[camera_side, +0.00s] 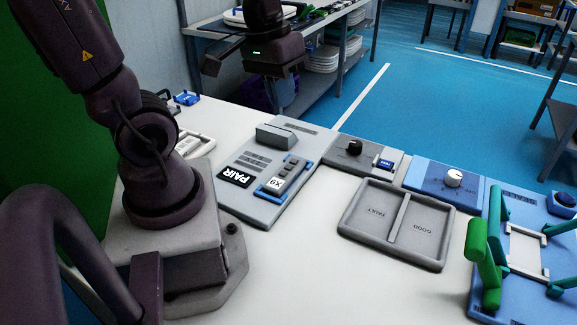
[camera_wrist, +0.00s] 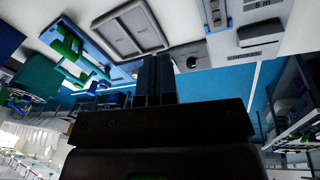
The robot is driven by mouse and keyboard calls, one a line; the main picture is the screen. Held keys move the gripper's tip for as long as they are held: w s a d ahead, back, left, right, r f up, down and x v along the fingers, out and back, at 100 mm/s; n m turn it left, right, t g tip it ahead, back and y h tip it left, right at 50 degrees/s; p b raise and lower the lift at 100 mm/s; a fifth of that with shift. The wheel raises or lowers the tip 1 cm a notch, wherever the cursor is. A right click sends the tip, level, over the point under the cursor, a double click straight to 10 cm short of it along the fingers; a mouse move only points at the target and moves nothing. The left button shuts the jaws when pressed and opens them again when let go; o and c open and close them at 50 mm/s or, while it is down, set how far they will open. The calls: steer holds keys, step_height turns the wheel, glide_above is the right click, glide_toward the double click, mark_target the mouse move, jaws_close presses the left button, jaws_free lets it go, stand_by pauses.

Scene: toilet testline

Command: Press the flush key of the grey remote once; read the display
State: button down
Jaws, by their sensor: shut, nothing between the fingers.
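The grey remote (camera_side: 278,178) lies in a blue-edged holder on the grey test panel (camera_side: 238,205). Small dark keys show at its upper end and a white X9 label at its lower end; I cannot tell which key is the flush key. A black display (camera_side: 235,177) beside it reads PAIR. My gripper shows in the wrist view (camera_wrist: 155,60) with its fingers together and empty. In the side view, my dark hand is raised beyond the panel, apart from the remote.
A raised grey box (camera_side: 290,135) stands on the panel's far part. A shelf rack (camera_side: 345,60) stands behind.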

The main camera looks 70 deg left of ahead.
steer(key=a+f+n+h, duration=0.35)
steer(key=f+n, duration=0.25)
steer(key=n, duration=0.3)
steer(key=n+t, duration=0.5)
steer(key=n, duration=1.7)
glide_above(288, 165)
step_height(288, 165, down, 7)
steer(key=shift+n+t+h, duration=0.25)
steer(key=shift+n+t, duration=0.05)
steer(key=shift+n, duration=0.5)
steer(key=shift+f, duration=4.35)
steer(key=shift+f, duration=0.1)
steer(key=shift+f, duration=0.3)
